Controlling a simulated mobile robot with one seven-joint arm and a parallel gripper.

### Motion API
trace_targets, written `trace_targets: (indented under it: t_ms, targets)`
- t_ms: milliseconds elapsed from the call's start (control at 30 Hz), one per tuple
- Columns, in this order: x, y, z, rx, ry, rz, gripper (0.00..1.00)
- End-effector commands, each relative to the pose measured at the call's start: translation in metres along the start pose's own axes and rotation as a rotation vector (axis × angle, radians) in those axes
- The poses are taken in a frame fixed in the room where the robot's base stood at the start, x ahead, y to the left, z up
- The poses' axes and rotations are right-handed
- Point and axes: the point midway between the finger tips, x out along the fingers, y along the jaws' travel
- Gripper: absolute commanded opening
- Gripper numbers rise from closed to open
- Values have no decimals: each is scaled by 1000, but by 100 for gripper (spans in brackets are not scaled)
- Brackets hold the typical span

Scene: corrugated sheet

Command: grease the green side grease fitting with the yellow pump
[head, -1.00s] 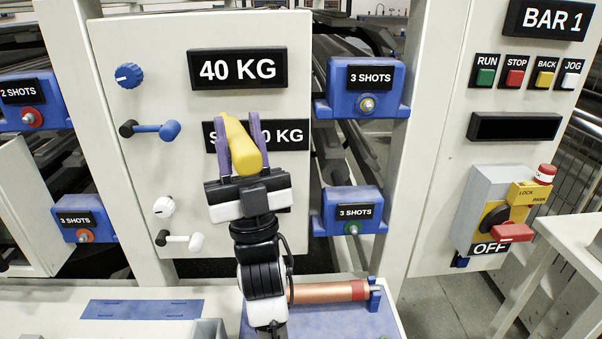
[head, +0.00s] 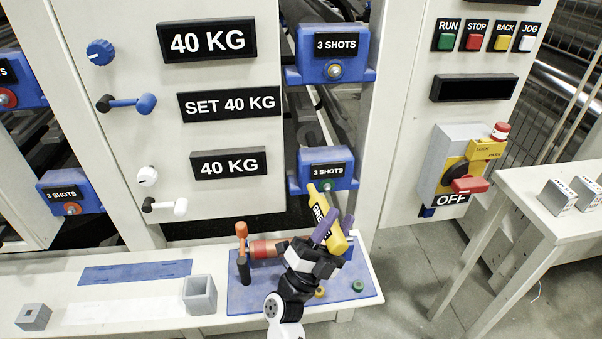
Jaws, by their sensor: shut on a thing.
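The yellow pump (head: 325,215), lettered "GREASE", is in my gripper (head: 335,226), between its purple fingers. The pump leans with its narrow end up and to the left. The green-ringed grease fitting (head: 327,186) is on the front of the lower blue block (head: 310,168) marked "3 SHOTS". In the picture the pump's tip is just left of the fitting. I cannot tell whether they touch or how much depth lies between them. My gripper is below the block, over the blue mat.
A grey open box (head: 199,296) stands left. The upper block (head: 331,68) has a yellow-ringed fitting. A side table (head: 520,212) stands right.

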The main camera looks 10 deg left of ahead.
Motion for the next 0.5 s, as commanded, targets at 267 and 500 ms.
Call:
trace_targets:
  t_ms: [267,500]
  targets:
    - [-31,54,-20,-52,77,116,0]
    - [-35,60,-23,-57,89,129,0]
